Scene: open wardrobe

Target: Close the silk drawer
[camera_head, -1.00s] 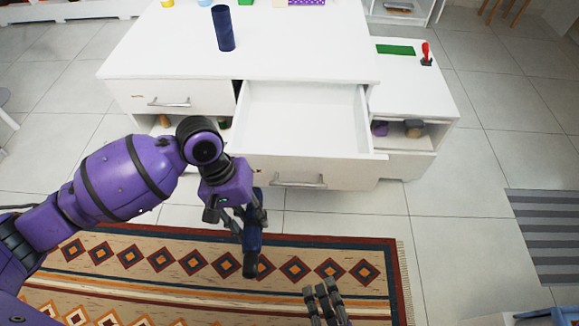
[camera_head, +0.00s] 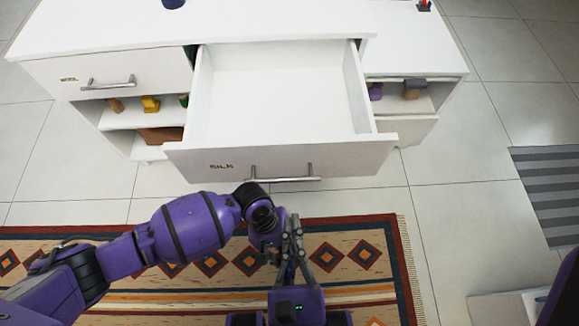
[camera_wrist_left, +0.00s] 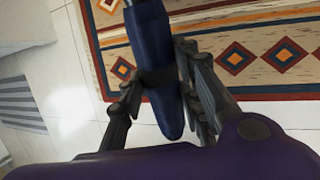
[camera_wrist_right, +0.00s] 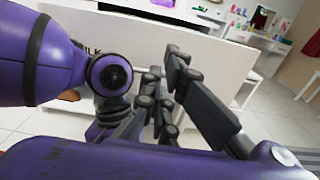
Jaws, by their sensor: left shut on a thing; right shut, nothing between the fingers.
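The silk drawer (camera_head: 282,160) is pulled far out of the white cabinet and looks empty inside. Its front bears the word SILK and a metal bar handle (camera_head: 285,178). My right gripper (camera_head: 293,222) is shut and empty, its fingers pointing up just below the drawer front, apart from it. In the right wrist view the drawer front (camera_wrist_right: 150,40) shows beyond the fingers, partly hidden by my left arm. My left gripper (camera_wrist_left: 155,80) is shut on a dark blue elongated object (camera_wrist_left: 152,40); in the head view it is mostly hidden behind the right gripper.
A shut drawer with a handle (camera_head: 108,84) is to the left. Open shelves below hold small items, including a yellow one (camera_head: 150,104). A low side unit (camera_head: 405,128) is at the right. A patterned rug (camera_head: 350,255) lies in front on clear tiled floor.

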